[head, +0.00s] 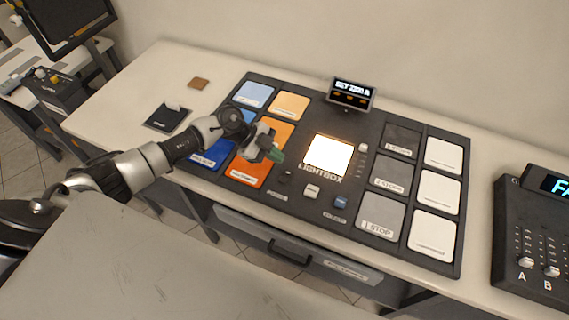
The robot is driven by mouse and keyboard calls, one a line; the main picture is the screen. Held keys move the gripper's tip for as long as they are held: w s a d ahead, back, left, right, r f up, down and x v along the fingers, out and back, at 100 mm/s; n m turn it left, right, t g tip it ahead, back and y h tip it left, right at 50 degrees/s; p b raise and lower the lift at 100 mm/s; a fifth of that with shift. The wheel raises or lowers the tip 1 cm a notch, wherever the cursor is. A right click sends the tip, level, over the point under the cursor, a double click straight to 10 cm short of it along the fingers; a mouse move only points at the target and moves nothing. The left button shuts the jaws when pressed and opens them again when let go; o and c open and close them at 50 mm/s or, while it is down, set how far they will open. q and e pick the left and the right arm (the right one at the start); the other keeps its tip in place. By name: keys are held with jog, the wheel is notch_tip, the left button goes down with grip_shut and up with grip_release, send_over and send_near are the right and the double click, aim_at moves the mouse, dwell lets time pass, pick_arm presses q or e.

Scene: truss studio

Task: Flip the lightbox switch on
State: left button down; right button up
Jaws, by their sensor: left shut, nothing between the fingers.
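The lightbox (327,155) is a square panel set in a dark board on the bench, with "LIGHTBOX" lettered below it. Its face glows bright warm white. A small dark control (286,177) sits at its lower left; it may be the switch, but its position is too small to tell. My left gripper (275,155) reaches in from the left. My right gripper is not in view.
Blue and orange tiles (289,104) lie left of the lightbox, grey and white tiles (431,229) right. A pale button (312,191) and a blue button (340,202) sit below it. A small display (351,93) stands behind. A fader console (534,240) is far right.

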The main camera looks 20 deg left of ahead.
pick_arm(q)
jog(key=w+b+v, duration=0.1)
jog(key=b+v, duration=0.1)
jog(key=v, duration=0.6)
jog(key=shift+w+a+f, duration=0.15)
jog(key=shift+w+a, duration=0.15)
jog(key=shift+a, duration=0.15)
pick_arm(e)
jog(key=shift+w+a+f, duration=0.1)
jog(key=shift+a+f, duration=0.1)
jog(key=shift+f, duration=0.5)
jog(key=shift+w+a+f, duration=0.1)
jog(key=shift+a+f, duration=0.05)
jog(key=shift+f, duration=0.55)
pick_arm(q)
jog(key=shift+d, duration=0.1)
